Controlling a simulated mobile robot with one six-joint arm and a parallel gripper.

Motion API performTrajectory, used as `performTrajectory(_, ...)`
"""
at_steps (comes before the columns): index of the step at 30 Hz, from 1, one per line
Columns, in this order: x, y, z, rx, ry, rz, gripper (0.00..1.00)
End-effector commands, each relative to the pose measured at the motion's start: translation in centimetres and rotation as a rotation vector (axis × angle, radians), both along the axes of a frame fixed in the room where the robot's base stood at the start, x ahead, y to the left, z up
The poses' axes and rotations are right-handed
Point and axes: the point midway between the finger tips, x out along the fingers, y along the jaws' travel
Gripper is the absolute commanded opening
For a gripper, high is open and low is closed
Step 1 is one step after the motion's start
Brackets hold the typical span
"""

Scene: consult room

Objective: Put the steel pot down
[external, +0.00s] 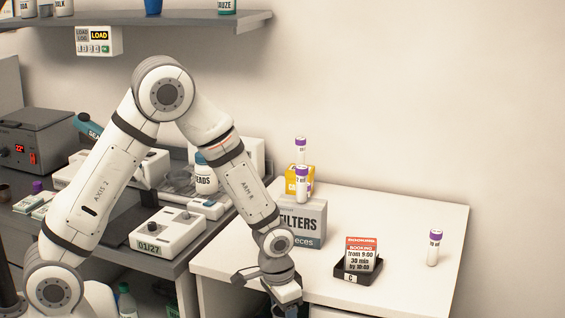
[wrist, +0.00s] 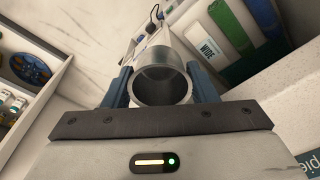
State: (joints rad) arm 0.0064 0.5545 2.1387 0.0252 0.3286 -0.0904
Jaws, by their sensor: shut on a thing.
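The steel pot (wrist: 147,56) shows in the wrist view as a round, open-ended metal vessel, its mouth facing my camera. My gripper (wrist: 162,78) is shut on it, with one dark blue finger on each side. In the external view my gripper (external: 284,297) hangs low at the bottom of the picture, by the front-left part of the white table (external: 395,209). The pot cannot be made out there. I cannot tell its height over any surface.
The grey bench (external: 155,262) at left is crowded.

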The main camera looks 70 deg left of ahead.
Motion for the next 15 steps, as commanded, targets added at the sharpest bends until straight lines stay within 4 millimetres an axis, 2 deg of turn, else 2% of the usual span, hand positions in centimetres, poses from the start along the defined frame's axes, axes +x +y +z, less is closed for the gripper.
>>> performTrajectory(11,3.2,-0.9,6.5,0.000,-0.004,0.396,0.30)
performTrajectory(14,4.8,-1.0,8.7,-0.001,-0.006,0.530,0.30)
performTrajectory(15,5.9,-0.9,9.9,-0.001,-0.008,0.592,0.30)
